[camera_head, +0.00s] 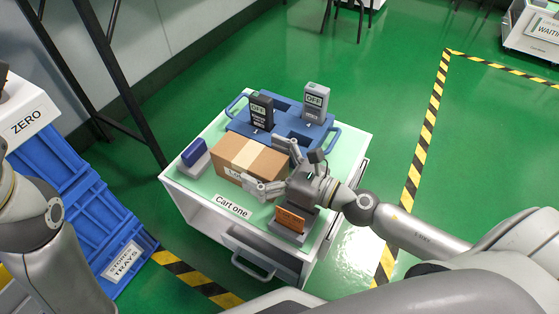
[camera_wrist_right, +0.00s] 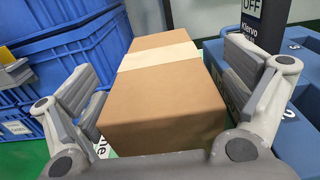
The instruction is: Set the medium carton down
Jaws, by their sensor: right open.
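The brown carton (camera_head: 235,151) with a pale tape band lies on the top of the cart labelled Cart one (camera_head: 232,205). My right gripper (camera_head: 263,165) reaches in from the right, with its fingers on either side of the carton's near end. In the right wrist view the carton (camera_wrist_right: 160,100) lies between the spread fingers (camera_wrist_right: 163,75), with a gap visible on each side. The carton's underside is hidden. My left arm shows at the left edge of the head view, but its gripper does not show.
A blue tray (camera_head: 240,122) holds a black tester (camera_head: 261,112) and a grey tester (camera_head: 315,103) behind the carton. A blue block (camera_head: 193,152) in a grey holder stands left; an orange block (camera_head: 290,219) in a grey stand is near the front. Blue crates (camera_head: 75,200) stand left.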

